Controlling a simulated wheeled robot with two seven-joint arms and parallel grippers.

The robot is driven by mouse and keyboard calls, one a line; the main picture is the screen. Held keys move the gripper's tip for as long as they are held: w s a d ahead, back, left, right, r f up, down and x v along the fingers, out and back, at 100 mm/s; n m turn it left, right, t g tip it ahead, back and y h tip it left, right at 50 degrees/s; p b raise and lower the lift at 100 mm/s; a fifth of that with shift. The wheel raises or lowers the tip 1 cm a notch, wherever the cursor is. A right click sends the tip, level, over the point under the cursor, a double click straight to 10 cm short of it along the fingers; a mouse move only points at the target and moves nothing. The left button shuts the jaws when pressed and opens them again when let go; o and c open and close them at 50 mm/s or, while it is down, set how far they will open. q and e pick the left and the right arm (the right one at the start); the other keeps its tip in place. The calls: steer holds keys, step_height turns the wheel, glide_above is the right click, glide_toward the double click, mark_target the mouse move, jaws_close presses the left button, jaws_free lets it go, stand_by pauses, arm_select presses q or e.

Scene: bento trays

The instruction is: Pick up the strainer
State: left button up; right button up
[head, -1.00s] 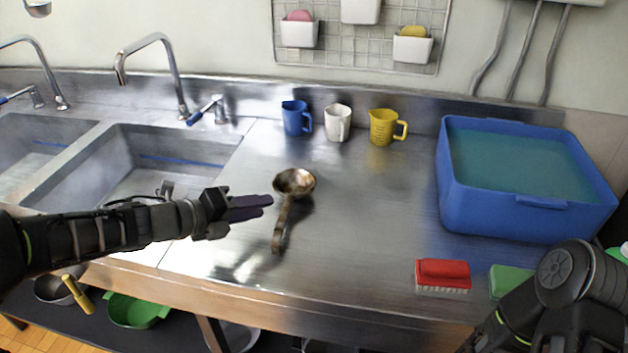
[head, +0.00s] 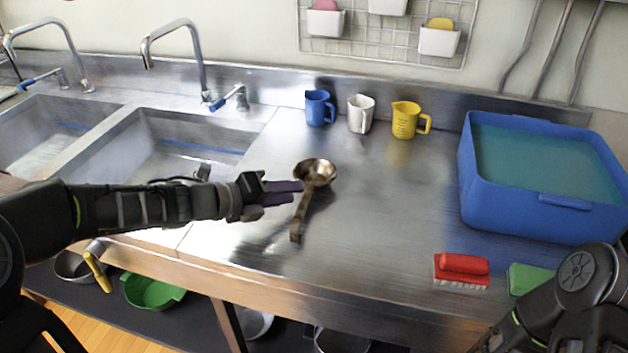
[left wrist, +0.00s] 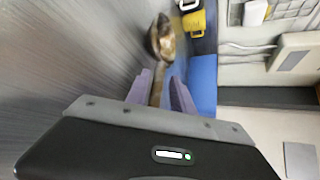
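The strainer (head: 318,171) lies on the steel counter, a round brass-coloured bowl with a long handle pointing toward the counter's front edge. My left gripper (head: 298,193) reaches in from the left, with its purple-grey fingertips right beside the handle just below the bowl. In the left wrist view, the fingers (left wrist: 160,88) are apart and the handle shows between them, with the strainer bowl (left wrist: 163,40) beyond. I cannot tell whether the fingers touch the handle. My right arm shows at the lower right, but its gripper is out of view.
Blue (head: 319,108), white (head: 360,114) and yellow (head: 405,120) cups stand behind the strainer. A blue water-filled tub (head: 530,205) is at the right. A red brush (head: 462,266) and green sponge (head: 526,279) lie near the front edge. Sinks (head: 170,138) are at the left.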

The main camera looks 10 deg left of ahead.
mark_target(308, 196)
arm_select(q)
steer(key=x, duration=0.4)
steer(key=shift+w+d+f, duration=0.1)
steer(key=shift+w, duration=0.15)
steer(key=shift+c, duration=0.6)
jaws_close()
